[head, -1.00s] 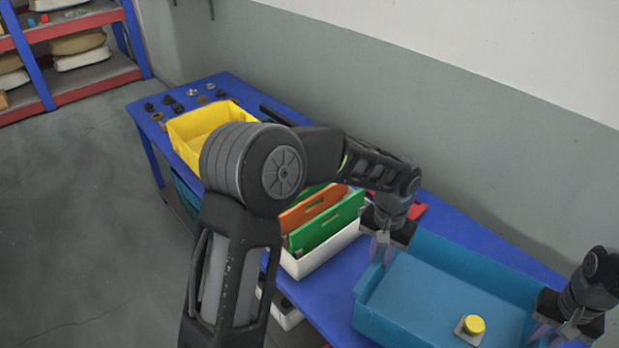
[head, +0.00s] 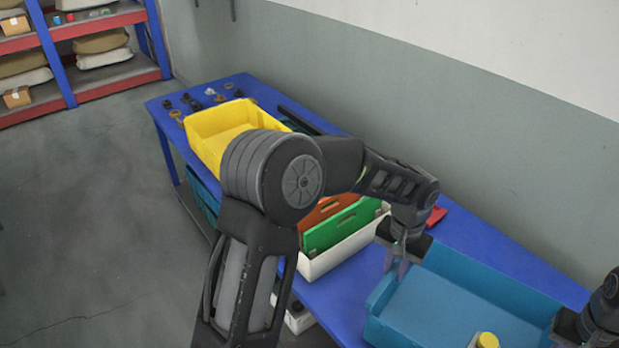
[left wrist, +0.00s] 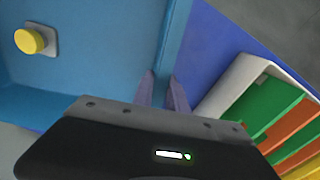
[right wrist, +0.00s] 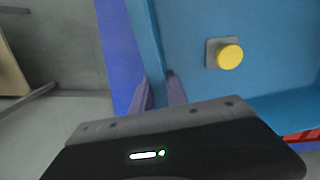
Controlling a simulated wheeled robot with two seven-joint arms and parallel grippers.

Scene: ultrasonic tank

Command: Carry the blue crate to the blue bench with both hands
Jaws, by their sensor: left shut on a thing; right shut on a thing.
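The blue crate (head: 440,305) is an open light-blue box at the lower right of the head view, over the blue bench (head: 490,240). I cannot tell whether it touches the bench top. A yellow knob on a grey plate (left wrist: 30,41) lies inside it. My left gripper (head: 400,262) is shut on the crate's left wall, which also shows between its fingers in the left wrist view (left wrist: 163,90). My right gripper (right wrist: 158,92) is shut on the opposite wall. In the head view the right arm is partly cut off at the right edge.
A white box (head: 340,255) with green and orange dividers stands on the bench left of the crate. A yellow bin (head: 205,130) and several small parts sit at the far end. A red item (head: 436,215) lies behind the left gripper. A shelf (head: 90,95) stands at the far left.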

